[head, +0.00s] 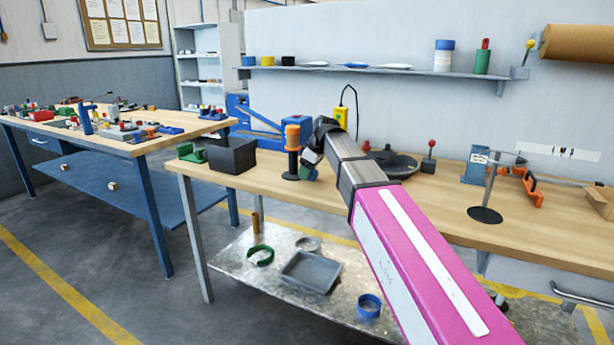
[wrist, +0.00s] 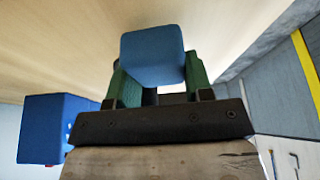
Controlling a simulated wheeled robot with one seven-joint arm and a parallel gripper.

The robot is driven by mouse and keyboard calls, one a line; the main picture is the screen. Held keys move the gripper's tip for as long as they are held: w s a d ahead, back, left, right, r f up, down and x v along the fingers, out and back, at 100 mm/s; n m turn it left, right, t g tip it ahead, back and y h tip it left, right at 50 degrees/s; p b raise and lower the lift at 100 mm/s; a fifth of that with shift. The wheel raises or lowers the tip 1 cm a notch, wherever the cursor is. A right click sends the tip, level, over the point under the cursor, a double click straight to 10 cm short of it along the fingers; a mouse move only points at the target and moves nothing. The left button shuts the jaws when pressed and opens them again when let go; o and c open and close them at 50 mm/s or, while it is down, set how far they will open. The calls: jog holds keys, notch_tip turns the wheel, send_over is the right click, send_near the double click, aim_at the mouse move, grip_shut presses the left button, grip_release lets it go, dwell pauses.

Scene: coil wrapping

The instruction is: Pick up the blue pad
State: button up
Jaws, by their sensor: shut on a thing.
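The blue pad (wrist: 152,55) is a small rounded blue block in the wrist view. My gripper (wrist: 158,82) has green fingers on either side of it and is shut on it. Pale wooden tabletop lies behind the pad; I cannot tell how far apart they are. In the head view my gripper (head: 309,164) is small and mostly hidden behind my own arm, beside the orange spool on its black stand. The pad cannot be clearly made out there.
The orange spool (head: 292,136), a blue box (head: 302,122) and a black box (head: 231,156) stand close by on the workbench (head: 330,196). The blue box also shows in the wrist view (wrist: 45,128). A black round turntable (head: 398,164) lies to the right.

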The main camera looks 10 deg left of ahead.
notch_tip(320, 180, up, 3)
jog(key=shift+f, duration=0.1)
jog(key=s+a+r, duration=0.6)
jog(key=a, duration=0.3)
jog(key=shift+s+a+r, duration=0.25)
jog(key=shift+a+r, duration=0.05)
jog(key=shift+a, duration=0.05)
jog(key=shift+o, duration=0.2)
jog(key=shift+w+d, duration=0.1)
